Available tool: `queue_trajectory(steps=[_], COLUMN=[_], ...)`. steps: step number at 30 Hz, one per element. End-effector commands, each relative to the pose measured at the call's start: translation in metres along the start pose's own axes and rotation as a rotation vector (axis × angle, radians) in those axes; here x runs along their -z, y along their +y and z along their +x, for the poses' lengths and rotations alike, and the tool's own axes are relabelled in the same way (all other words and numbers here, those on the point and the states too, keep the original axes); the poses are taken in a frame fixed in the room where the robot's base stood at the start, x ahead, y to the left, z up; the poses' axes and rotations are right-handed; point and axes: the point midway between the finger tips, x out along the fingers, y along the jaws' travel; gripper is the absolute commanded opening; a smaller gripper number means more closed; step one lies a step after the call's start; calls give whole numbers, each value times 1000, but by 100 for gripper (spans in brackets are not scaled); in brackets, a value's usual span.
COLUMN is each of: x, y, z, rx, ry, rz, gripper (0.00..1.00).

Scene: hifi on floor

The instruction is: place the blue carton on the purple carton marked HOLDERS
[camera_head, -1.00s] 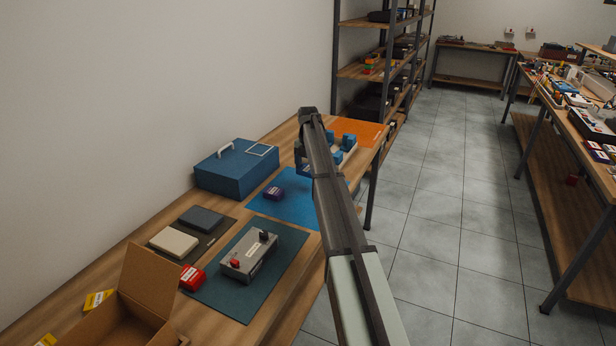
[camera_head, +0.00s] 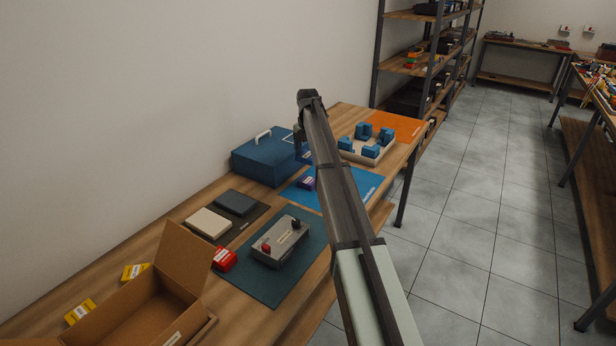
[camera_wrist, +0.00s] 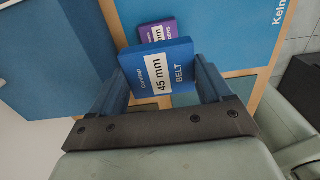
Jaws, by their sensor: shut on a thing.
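My gripper (camera_wrist: 160,80) is shut on the blue carton (camera_wrist: 160,68), held between both fingers, with its "45 mm BELT" label facing the wrist camera. The purple carton (camera_wrist: 158,30) lies just beyond it in the wrist view, partly hidden by the blue carton, so its marking is not fully readable. In the head view the purple carton (camera_head: 307,183) sits on the blue mat (camera_head: 335,196). My gripper (camera_head: 301,148) hangs over the back of that mat, beyond the purple carton, and my arm hides part of the area.
A blue toolbox (camera_head: 262,163) with a handle stands close left of the gripper. A cream tray (camera_head: 350,154) with several blue blocks is to the right. A grey device (camera_head: 281,242), a red carton (camera_head: 223,260) and an open cardboard box (camera_head: 130,310) are nearer.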

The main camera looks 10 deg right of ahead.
Motion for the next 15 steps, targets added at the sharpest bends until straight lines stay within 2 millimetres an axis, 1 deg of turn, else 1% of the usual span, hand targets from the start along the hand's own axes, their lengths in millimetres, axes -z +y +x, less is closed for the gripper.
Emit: queue_trajectory(steps=[6, 9, 15], x=[0, 0, 0], y=[-1, 0, -1], z=[36, 48, 62], rx=[1, 0, 0], ry=[1, 0, 0], rz=[0, -1, -1], gripper=[50, 50, 50])
